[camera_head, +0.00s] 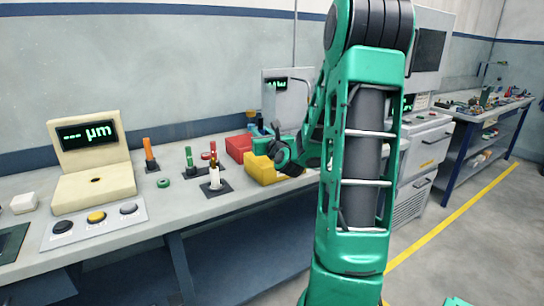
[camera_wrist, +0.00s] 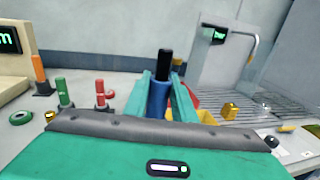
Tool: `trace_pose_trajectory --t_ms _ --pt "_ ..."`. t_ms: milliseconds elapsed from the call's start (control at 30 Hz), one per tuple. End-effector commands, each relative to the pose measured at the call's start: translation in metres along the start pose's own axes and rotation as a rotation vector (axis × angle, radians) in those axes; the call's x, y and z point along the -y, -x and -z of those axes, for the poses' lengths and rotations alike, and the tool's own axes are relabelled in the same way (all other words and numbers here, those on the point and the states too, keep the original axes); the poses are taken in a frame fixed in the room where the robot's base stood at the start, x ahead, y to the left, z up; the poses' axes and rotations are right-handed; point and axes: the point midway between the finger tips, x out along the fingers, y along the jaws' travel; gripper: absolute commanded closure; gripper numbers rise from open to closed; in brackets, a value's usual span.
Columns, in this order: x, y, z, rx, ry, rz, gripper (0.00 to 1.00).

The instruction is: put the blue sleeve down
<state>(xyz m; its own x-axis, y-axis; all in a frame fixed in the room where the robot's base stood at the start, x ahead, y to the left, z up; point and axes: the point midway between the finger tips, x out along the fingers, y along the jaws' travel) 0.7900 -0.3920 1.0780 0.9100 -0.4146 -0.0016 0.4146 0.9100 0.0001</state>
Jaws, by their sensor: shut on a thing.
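The blue sleeve (camera_wrist: 158,101) is upright between the two teal fingers of my gripper (camera_wrist: 159,92) in the wrist view. The fingers are shut on it. A black cylinder (camera_wrist: 165,66) shows above the sleeve; I cannot tell whether it is inside the sleeve or behind it. The sleeve's lower end is hidden by my gripper body. In the head view my gripper (camera_head: 285,152) is over the bench (camera_head: 135,235), by the yellow bin (camera_head: 263,172), and the sleeve cannot be made out clearly there.
Orange (camera_head: 150,152), green (camera_head: 189,158), red (camera_head: 213,151) and white (camera_head: 214,178) pegs stand on the bench to the left. A green ring (camera_head: 163,183) lies near them. A red bin (camera_head: 238,147) is behind the yellow one. A gauge (camera_head: 92,160) and button panel (camera_head: 95,222) are at left.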

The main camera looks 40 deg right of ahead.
Motion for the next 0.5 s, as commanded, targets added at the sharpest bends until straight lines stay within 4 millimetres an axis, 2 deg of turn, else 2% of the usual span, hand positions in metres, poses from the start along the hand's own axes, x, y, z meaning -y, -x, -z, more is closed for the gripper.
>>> trace_pose_trajectory --t_ms 500 --pt "0.069 -0.043 0.047 0.0 -0.001 0.004 0.98"
